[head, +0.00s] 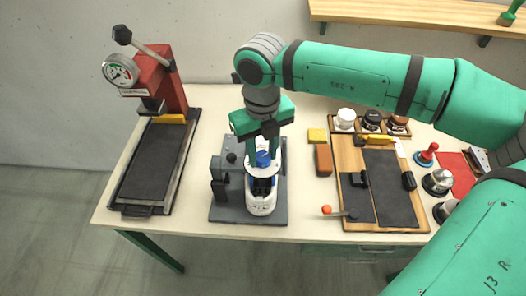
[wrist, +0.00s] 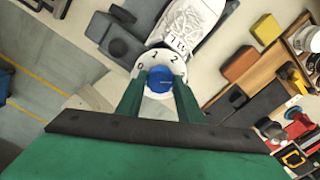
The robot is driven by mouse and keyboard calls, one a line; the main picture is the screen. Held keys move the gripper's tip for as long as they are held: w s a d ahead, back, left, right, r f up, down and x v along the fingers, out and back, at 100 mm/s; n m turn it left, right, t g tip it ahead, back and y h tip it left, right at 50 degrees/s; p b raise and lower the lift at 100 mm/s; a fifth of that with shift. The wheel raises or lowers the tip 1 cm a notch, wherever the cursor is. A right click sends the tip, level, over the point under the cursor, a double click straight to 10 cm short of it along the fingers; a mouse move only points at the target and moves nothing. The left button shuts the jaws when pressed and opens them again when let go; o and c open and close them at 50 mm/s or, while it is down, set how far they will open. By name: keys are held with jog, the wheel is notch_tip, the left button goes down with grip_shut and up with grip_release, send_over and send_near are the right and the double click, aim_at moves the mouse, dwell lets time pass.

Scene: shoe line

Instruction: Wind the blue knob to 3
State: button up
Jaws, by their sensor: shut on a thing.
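The blue knob (head: 263,158) stands on a white dial at the back of a dark fixture (head: 222,213) on the bench. In the wrist view the blue knob (wrist: 159,79) sits in the middle of the dial (wrist: 142,66), whose visible numerals include 0, 1 and 2. The 3 cannot be made out. My gripper (head: 262,155) points down and is shut on the knob, with a green finger on each side of it. In the wrist view my gripper (wrist: 159,88) covers the near part of the dial. A white shoe (head: 262,203) lies in the fixture in front of the dial.
A red press with a gauge (head: 120,70) stands at the left. An orange block (head: 323,160) and a yellow block (head: 317,135) lie right of the fixture. Beyond them is a wooden board (head: 350,158) with dark pads, and several jars.

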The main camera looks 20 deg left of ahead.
aim_at(263, 156)
jog(key=shift+a, duration=0.1)
jog(key=o, duration=1.1)
jog(key=shift+w, duration=0.1)
jog(key=shift+c, duration=0.2)
notch_tip(263, 156, up, 11)
jog(key=shift+f, duration=0.15)
